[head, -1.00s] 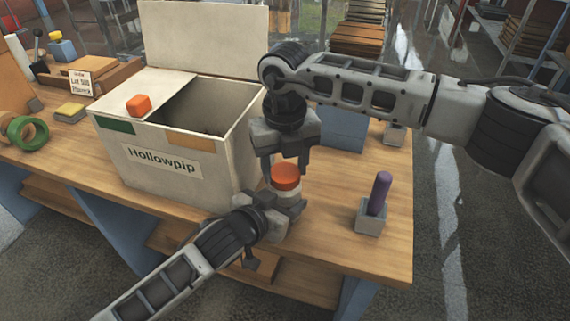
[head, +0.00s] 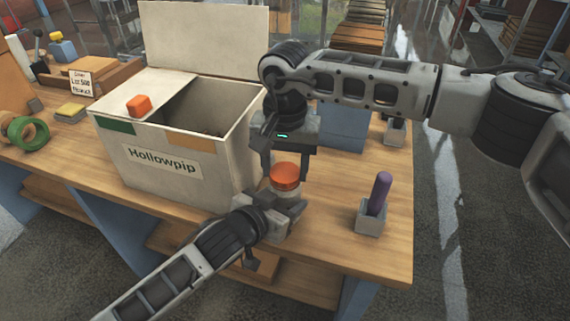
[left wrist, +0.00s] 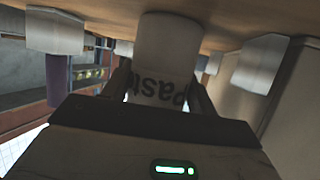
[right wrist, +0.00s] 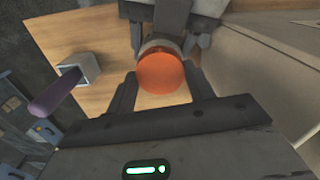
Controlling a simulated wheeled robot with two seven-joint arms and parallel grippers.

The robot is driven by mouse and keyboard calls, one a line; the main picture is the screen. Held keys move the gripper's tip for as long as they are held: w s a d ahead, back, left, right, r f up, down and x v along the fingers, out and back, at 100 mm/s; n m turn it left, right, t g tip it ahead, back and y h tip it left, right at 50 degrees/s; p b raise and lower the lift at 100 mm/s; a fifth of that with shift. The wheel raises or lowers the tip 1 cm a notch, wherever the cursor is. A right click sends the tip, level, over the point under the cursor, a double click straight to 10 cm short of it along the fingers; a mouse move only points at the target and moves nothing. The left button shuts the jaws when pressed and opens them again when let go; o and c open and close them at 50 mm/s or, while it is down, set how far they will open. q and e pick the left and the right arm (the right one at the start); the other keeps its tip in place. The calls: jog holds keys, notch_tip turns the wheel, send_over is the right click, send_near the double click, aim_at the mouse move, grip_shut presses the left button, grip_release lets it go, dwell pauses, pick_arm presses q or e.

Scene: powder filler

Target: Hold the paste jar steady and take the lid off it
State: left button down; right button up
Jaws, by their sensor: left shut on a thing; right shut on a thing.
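The white paste jar (head: 284,191) stands near the front edge of the bench, with its orange lid (head: 285,175) on top. In the left wrist view the jar's "Paste" label (left wrist: 165,92) shows between the fingers. My left gripper (head: 283,203) is shut on the jar's body from the front left. My right gripper (head: 284,165) comes from above and is shut on the lid. In the right wrist view the orange lid (right wrist: 162,73) lies between the fingers, above the jar. I cannot tell whether the lid has loosened.
A large open box labelled Hollowpip (head: 160,165) stands left of the jar, close to the right gripper. A grey holder (head: 370,222) with a purple stick (head: 379,191) is to the right. Another grey holder (head: 394,133) stands farther back. Bare bench lies between jar and stick.

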aim_at(285, 172)
jog(key=n, duration=0.7)
jog(key=shift+r, duration=0.3)
jog(key=shift+r, duration=0.85)
jog(key=shift+r, duration=2)
pick_arm(q)
jog(key=shift+c, duration=1.9)
grip_release()
